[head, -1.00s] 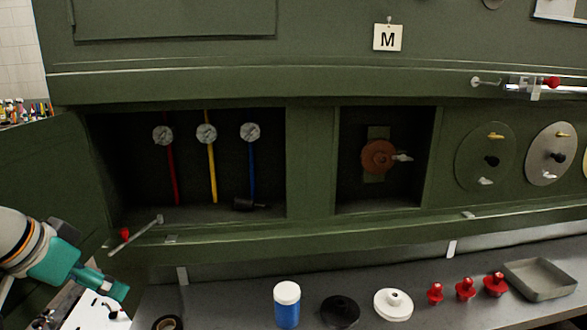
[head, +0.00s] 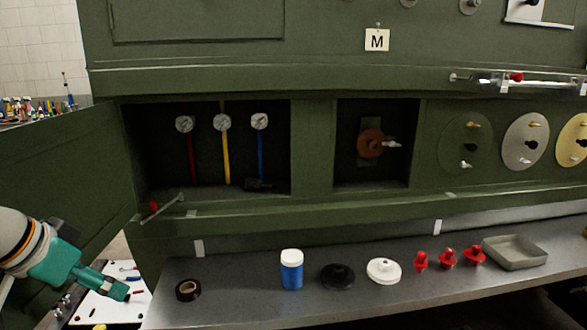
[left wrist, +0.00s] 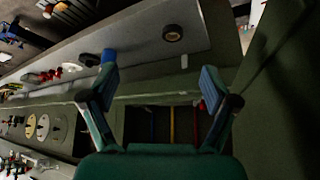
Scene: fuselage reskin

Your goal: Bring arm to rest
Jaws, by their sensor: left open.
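My left gripper (head: 115,287) comes in at the lower left of the head view, left of the shelf's end and over a white board. In the left wrist view its two fingers (left wrist: 155,90) are spread wide with nothing between them. That view shows the shelf and the green panel beyond the fingers, with the black tape roll (left wrist: 173,33) above them. My right gripper is in neither view.
The grey shelf (head: 230,305) holds a tape roll (head: 188,290), a blue bottle (head: 291,272), black and white discs, red plugs and a grey tray (head: 514,252). A green door (head: 75,165) stands open at left. A rod (head: 165,207) sticks out from the panel.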

